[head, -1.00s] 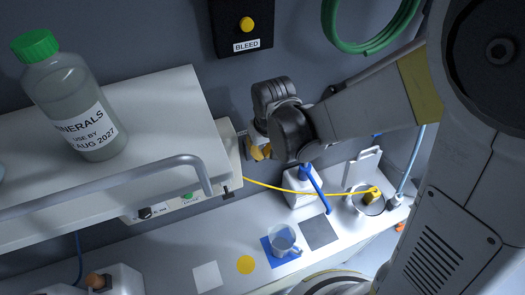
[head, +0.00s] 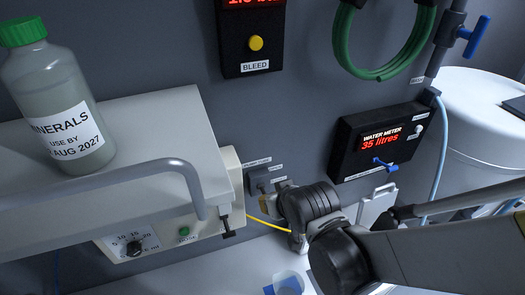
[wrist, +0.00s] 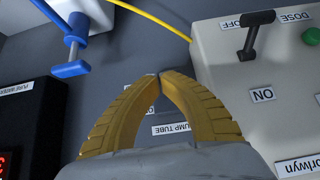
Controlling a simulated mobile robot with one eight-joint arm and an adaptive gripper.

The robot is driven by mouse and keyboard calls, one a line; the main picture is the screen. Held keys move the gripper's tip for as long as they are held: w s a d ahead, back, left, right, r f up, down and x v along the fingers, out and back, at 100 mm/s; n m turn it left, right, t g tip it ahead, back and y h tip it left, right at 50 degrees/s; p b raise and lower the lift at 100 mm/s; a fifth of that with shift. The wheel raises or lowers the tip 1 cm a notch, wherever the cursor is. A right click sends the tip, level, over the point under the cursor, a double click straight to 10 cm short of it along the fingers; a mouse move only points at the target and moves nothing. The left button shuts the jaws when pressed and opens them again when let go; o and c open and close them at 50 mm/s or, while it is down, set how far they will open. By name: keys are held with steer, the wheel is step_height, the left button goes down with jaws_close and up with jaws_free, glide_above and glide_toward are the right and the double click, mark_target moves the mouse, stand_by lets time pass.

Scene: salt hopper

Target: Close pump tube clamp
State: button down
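The pump tube clamp appears to be the small grey block (head: 258,182) on the wall, under a small label, at the right of the cream dosing box. My gripper (head: 284,187) is just to its right in the head view, with its fingertips mostly hidden by my wrist. In the wrist view my yellow fingers (wrist: 160,76) curve together and their tips meet, with nothing visible held between them. A "PUMP TUBE" label (wrist: 170,128) shows behind the fingers; the clamp itself is not clearly visible there. I cannot tell whether the gripper touches the clamp.
The dosing box (head: 232,180) has a black lever (wrist: 250,36) with OFF and ON labels. A yellow tube (head: 262,221) runs past below the gripper. A blue valve (wrist: 70,67) and black water meter (head: 378,143) are nearby. A shelf with a minerals bottle (head: 58,100) stands left.

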steer(key=shift+f+b, duration=0.75)
steer(key=shift+b, duration=0.25)
steer(key=shift+r, duration=0.1)
steer(key=shift+r+p, duration=0.75)
steer(key=shift+r, duration=0.1)
